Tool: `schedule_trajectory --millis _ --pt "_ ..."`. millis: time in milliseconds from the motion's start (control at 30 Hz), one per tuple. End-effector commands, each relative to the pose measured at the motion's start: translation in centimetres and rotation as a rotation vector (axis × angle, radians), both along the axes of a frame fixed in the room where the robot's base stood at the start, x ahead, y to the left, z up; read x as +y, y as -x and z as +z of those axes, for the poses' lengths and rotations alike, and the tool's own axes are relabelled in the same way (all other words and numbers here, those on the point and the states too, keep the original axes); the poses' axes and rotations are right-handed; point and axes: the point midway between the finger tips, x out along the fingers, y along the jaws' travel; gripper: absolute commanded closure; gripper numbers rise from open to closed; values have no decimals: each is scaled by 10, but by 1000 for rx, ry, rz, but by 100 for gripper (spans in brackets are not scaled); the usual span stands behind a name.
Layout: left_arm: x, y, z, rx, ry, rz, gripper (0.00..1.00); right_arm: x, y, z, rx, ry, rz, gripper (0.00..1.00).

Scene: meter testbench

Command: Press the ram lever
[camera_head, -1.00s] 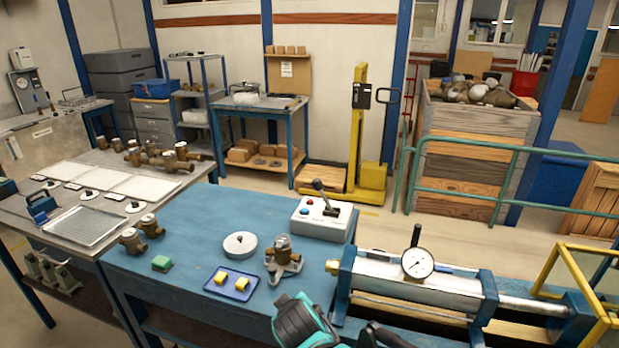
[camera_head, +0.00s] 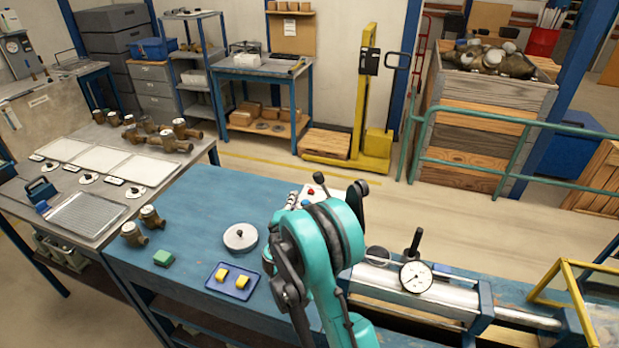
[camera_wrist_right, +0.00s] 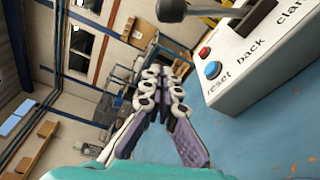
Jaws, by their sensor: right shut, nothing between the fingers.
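The white control box (camera_head: 338,194) stands at the far edge of the blue bench, largely hidden behind my right arm in the head view. Its dark lever, with a round black knob (camera_head: 319,177), pokes up above the arm. In the right wrist view, the box (camera_wrist_right: 262,65) shows a red and a blue button and the words "reset", "back" and "clam…". The grey lever (camera_wrist_right: 205,11) leans out above it at the top edge. My right gripper (camera_wrist_right: 165,75) is shut and empty, left of the box and apart from the lever. My left gripper is out of view.
A steel cylinder (camera_head: 440,298) with a dial gauge (camera_head: 416,277) and black handle (camera_head: 414,243) lies right of my arm. A blue tray (camera_head: 249,290) with yellow blocks, a white disc (camera_head: 240,237) and a green block (camera_head: 163,258) sit on the bench. The bench's back left is clear.

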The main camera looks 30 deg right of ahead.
Motion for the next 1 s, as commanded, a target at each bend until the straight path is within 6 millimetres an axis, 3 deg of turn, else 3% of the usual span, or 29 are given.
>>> schedule_trajectory --millis 367,800,1000 --pt "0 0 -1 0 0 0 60 -8 -9 -1 0 -2 -3 100" --pt "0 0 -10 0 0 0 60 -64 -77 -6 -1 -3 -3 100" --pt "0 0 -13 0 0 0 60 -78 -53 3 -1 -4 -3 100"
